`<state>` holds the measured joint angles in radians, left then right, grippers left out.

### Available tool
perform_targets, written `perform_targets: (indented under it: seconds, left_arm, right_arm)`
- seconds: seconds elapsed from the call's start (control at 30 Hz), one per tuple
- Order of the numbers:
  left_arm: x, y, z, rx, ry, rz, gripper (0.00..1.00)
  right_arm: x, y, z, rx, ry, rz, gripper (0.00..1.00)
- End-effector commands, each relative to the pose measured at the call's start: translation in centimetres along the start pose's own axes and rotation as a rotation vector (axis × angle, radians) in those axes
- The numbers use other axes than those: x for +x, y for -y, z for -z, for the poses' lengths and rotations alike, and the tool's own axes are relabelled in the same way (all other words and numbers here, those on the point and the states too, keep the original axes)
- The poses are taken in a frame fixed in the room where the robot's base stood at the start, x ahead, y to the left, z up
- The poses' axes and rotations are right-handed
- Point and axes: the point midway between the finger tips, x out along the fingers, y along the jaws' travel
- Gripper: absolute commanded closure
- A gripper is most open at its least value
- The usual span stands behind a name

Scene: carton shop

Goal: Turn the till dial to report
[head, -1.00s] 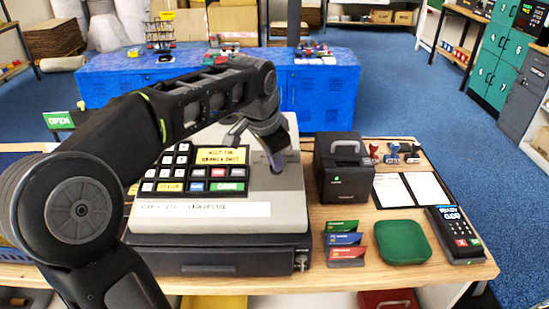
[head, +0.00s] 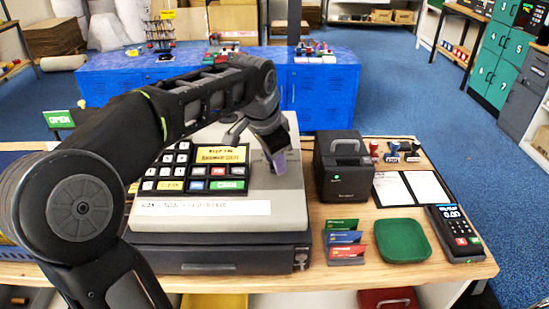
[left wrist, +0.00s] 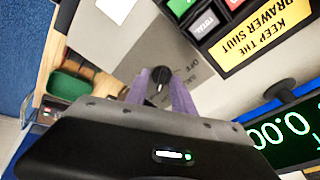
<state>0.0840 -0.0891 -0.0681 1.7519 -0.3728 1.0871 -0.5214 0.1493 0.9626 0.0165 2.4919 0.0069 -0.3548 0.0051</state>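The till (head: 290,205) stands on the wooden counter, with its keys and yellow sign on the sloped top. The black till dial (left wrist: 160,79) shows in the left wrist view on the till's grey panel. Printed words ring it, and OFF can be read, upside down. My left gripper (head: 277,168) points down at the till's right part and hides the dial in the head view. In the left wrist view, its two purple fingers (left wrist: 160,88) stand on either side of the dial. I cannot tell whether they press on it. My right gripper is in neither view.
Right of the till stand a black box printer (head: 343,170), upright cards (head: 345,243), a green tray (head: 402,241) and a card reader (head: 456,234). A green-lit display (left wrist: 285,130) is close to the left gripper in the wrist view.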

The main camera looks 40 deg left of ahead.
Motion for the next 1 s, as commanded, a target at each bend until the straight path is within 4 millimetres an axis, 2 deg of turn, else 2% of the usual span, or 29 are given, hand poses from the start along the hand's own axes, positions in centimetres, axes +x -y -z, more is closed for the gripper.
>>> perform_targets:
  seconds: [0.47, 0.57, 0.83, 1.0]
  left_arm:
    - [-0.6, 0.1, 0.1, -0.001, -0.004, 0.004, 0.69]
    - [-1.7, 0.1, 0.1, -0.001, -0.006, 0.005, 0.69]
    - [-6.0, 0.1, 0.1, 0.000, -0.004, 0.003, 0.69]
    - [-7.5, 0.1, 0.1, 0.000, 0.000, 0.000, 0.69]
  right_arm:
    - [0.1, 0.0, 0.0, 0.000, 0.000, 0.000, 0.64]
    - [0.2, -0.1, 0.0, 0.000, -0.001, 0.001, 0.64]
    - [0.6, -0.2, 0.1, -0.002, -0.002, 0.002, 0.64]
    - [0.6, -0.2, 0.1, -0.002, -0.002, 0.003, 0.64]
